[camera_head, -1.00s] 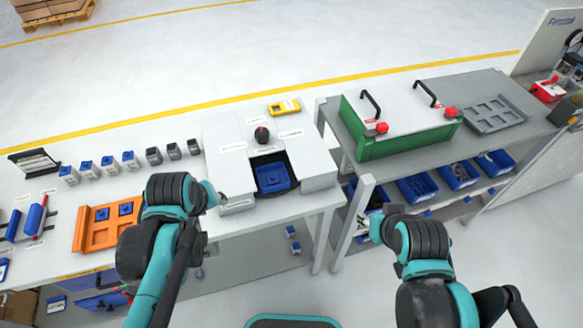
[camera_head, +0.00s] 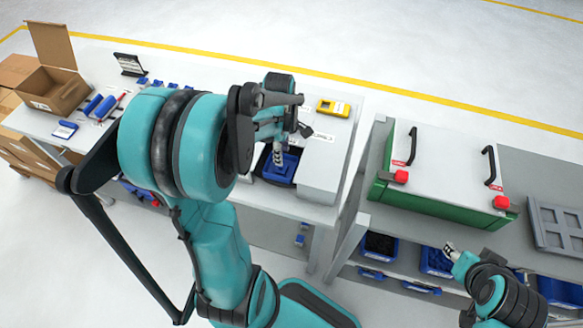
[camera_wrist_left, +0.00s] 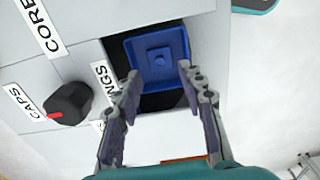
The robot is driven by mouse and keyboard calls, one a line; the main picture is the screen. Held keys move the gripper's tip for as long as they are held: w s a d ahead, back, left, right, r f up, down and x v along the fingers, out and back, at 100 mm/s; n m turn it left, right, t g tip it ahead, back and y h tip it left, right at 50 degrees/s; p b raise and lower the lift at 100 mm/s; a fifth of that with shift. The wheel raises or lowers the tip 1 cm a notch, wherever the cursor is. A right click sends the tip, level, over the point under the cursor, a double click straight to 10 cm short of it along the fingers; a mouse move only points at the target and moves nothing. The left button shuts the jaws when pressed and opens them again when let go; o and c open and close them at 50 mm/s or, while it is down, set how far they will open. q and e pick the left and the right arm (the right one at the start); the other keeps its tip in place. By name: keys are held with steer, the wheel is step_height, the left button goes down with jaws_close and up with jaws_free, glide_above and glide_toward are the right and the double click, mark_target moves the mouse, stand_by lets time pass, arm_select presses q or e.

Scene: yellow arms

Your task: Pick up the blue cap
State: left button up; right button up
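The blue cap (camera_head: 289,169), a square piece with a raised middle, lies in the dark recess of the white dispenser (camera_head: 320,165). In the left wrist view the blue cap (camera_wrist_left: 157,55) shows just beyond the fingertips. My left gripper (camera_wrist_left: 160,76) is open, with its two fingers spread on either side of the cap's near edge and nothing between them. In the head view the left gripper (camera_head: 279,158) is over the recess, partly hidden by its own arm. My right gripper (camera_head: 449,250) is at the lower right, away from the cap; its opening is too small to judge.
A black knob (camera_wrist_left: 68,103) stands beside the recess. A yellow device (camera_head: 333,107) lies at the dispenser's back. A green case (camera_head: 440,205) with black handles stands on the right bench. Blue bins (camera_head: 378,246) sit below. A cardboard box (camera_head: 52,88) is at far left.

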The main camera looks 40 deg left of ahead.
mark_target(281, 168)
arm_select(q)
steer(key=f, duration=0.2)
steer(key=f+b, duration=0.1)
steer(key=f, duration=0.1)
steer(key=f+b, duration=0.1)
steer(key=f, duration=0.1)
steer(key=shift+a, duration=0.35)
steer(key=shift+f, duration=0.4)
steer(key=shift+c, duration=0.3)
steer(key=shift+s, duration=0.1)
steer(key=c, duration=0.8)
